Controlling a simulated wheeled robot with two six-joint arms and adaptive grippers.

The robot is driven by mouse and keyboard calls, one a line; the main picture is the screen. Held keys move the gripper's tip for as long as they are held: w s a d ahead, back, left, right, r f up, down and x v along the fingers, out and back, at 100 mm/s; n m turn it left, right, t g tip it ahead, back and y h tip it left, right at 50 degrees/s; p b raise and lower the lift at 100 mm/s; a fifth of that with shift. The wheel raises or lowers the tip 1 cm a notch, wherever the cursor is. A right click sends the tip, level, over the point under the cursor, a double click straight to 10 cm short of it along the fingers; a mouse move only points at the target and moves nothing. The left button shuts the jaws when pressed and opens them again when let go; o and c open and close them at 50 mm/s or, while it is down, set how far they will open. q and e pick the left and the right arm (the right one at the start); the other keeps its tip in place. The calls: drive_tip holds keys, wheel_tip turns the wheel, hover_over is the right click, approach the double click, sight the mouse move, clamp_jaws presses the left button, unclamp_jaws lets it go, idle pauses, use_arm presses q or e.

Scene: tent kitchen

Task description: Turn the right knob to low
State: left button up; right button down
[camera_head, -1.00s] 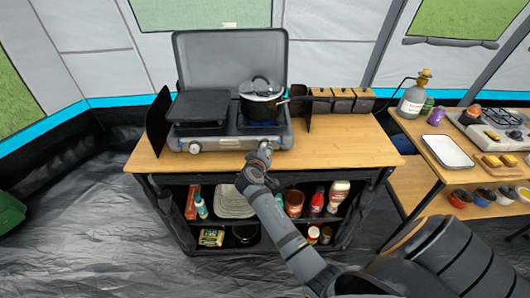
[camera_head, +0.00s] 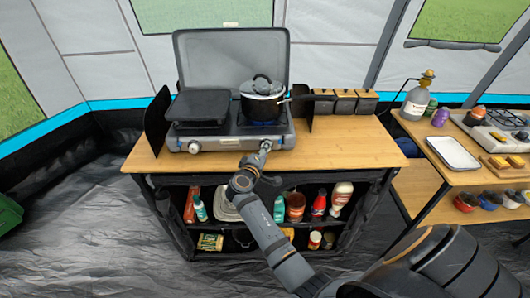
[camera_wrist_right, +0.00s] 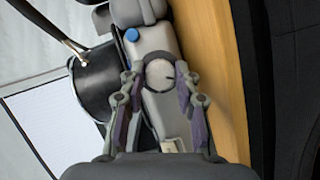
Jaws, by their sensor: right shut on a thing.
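The camp stove (camera_head: 228,143) stands open on the wooden counter, and its left knob (camera_head: 194,147) shows on the front panel. My right gripper (camera_head: 264,148) is at the right end of that panel and covers the right knob in the head view. In the right wrist view the round pale right knob (camera_wrist_right: 160,74) sits between the two fingers of my right gripper (camera_wrist_right: 158,92), which is shut on it. A short dark mark shows on the knob's face; I cannot read its setting. My left gripper is not in view.
A black lidded pot (camera_head: 262,103) sits on the right burner, just behind my gripper. A dark griddle (camera_head: 200,105) covers the left burner. The wooden counter (camera_head: 350,143) is clear to the right. Shelves with bottles lie below my right arm.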

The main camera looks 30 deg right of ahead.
idle(0.3)
drive_tip(key=c, duration=1)
unclamp_jaws()
drive_tip(key=shift+o, duration=0.2)
